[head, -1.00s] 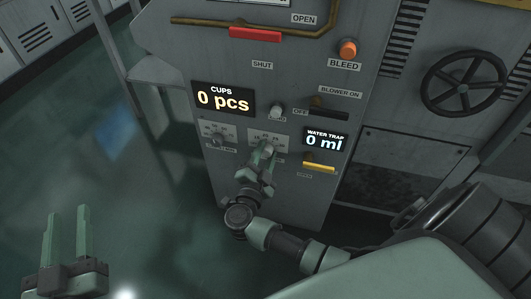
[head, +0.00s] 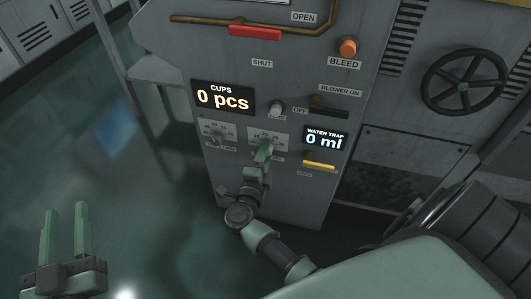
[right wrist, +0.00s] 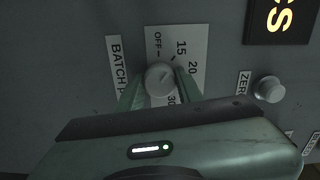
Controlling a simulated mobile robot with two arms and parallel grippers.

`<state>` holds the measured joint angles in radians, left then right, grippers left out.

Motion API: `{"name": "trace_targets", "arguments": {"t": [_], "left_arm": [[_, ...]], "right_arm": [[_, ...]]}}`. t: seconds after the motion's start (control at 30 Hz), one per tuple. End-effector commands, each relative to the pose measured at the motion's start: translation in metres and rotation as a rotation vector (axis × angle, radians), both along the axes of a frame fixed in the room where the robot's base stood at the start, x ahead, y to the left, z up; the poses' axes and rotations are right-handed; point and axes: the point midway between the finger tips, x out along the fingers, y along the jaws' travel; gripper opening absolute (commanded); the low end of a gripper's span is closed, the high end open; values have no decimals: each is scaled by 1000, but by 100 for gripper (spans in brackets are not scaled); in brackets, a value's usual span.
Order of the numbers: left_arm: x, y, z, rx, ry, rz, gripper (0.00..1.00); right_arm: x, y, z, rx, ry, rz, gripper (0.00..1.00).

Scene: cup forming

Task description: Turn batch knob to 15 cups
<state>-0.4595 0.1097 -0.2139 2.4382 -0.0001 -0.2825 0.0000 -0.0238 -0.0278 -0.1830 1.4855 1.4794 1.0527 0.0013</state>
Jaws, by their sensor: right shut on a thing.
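The batch knob (right wrist: 160,79) is a small pale round knob on a white scale plate marked OFF, 15, 20 and 30, seen sideways in the right wrist view. My right gripper (right wrist: 158,92) is shut on it, one finger on each side. A faint mark on the knob seems to point up and right, toward the 15 to 20 side; its exact setting is hard to read. In the head view my right gripper (head: 263,152) covers most of the knob on the machine's front panel. My left gripper (head: 65,232) is open and empty, over the floor.
The cups display (head: 223,98) reads 0 pcs and the water trap display (head: 325,139) reads 0 ml. The zero button (right wrist: 270,89), another small dial (head: 217,138), a yellow handle (head: 319,165) and the black blower lever (head: 329,106) sit close around the batch knob.

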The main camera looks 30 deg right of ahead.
Motion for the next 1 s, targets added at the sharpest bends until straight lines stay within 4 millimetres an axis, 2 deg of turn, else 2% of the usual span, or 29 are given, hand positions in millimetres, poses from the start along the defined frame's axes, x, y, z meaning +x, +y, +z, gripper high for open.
{"name": "trace_targets", "arguments": {"t": [0.53,0.57,0.63,1.0], "left_arm": [[0,-1,5,-6,-22,-1,36],[0,-1,4,-6,-22,-1,36],[0,-1,5,-6,-22,-1,36],[0,-1,5,-5,-17,-1,36]], "right_arm": [[-1,1,-2,23,-20,0,0],[-1,1,-2,23,-19,1,39],[-1,1,-2,23,-20,0,58],[-3,3,-1,22,-22,1,58]]}}
